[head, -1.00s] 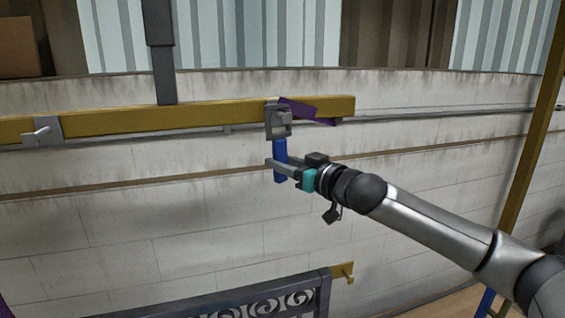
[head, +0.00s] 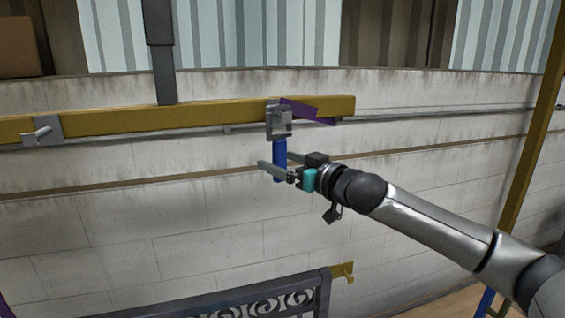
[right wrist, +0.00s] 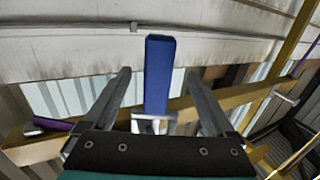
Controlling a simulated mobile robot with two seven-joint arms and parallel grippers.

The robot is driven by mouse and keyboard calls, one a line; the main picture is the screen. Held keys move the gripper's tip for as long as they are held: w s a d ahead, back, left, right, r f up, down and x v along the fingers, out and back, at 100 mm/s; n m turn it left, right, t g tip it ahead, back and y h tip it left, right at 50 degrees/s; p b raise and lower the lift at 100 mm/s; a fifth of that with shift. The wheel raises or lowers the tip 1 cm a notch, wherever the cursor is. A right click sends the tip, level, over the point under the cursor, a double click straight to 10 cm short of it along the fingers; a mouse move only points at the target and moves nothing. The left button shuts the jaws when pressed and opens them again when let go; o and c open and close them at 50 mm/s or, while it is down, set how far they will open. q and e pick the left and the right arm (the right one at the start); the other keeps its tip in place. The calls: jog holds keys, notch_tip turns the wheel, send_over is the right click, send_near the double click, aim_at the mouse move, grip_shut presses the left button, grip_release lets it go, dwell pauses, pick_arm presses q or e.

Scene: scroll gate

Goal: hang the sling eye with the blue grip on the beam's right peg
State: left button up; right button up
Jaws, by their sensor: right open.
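The yellow beam (head: 200,114) runs across the head view. The blue grip (head: 280,152) hangs upright below the beam's right peg (head: 285,115). Its grey sling eye (head: 272,131) is at that peg and appears to be around it, though the exact contact is too small to tell. A purple strap (head: 312,112) shows beside it. My right gripper (head: 276,162) is open, with its fingers on either side of the blue grip. In the right wrist view the blue grip (right wrist: 158,75) stands between the spread fingers, with gaps on both sides. My left gripper is not in view.
The beam's left peg (head: 42,133) is bare. A dark scrollwork gate (head: 250,302) with a yellow bracket (head: 343,272) is below. A pale block wall (head: 150,220) stands behind. A yellow post (head: 535,130) rises at the right.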

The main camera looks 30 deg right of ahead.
dwell(0.3)
notch_tip(320, 180, down, 12)
jog(key=b, duration=0.7)
jog(key=shift+r, duration=0.25)
dwell(0.6)
jog(key=s+a+p, duration=0.2)
jog(key=s+p, duration=0.1)
jog(key=s, duration=0.7)
jog(key=shift+s+a, duration=0.3)
jog(key=shift+s, duration=0.05)
dwell(0.4)
dwell(1.3)
